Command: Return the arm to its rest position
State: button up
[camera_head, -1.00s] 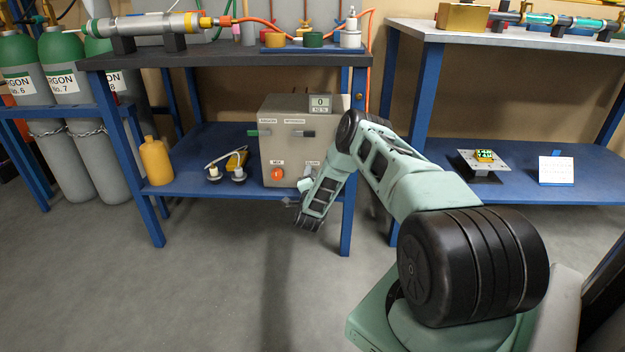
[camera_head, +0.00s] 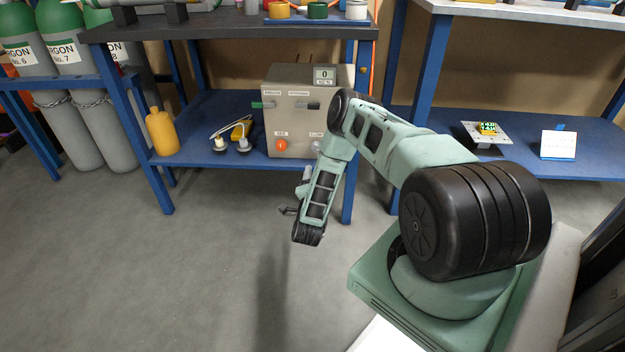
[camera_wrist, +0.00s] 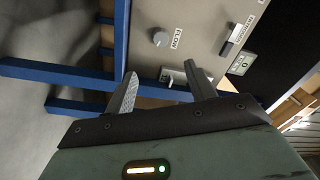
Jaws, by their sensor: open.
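My gripper (camera_wrist: 160,88) is open, with two grey fingers apart and nothing between them in the wrist view. In the head view my green and black arm bends down at the right. Its end (camera_head: 290,210) hangs in front of the lower blue shelf; the fingers show only as a small dark shape there. The grey control box (camera_head: 300,92) stands on that shelf, behind and above the wrist. Its FLOW knob (camera_wrist: 160,38) and a lever show past the fingers in the wrist view, apart from them.
The left bench's blue leg (camera_head: 348,200) is close behind my wrist. Green-topped argon cylinders (camera_head: 60,50) are at the left. The right bench shelf (camera_head: 520,162) holds a small device and a card. The floor in front is clear.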

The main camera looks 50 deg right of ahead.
jog(key=shift+s+a, duration=0.45)
jog(key=shift+a, duration=0.1)
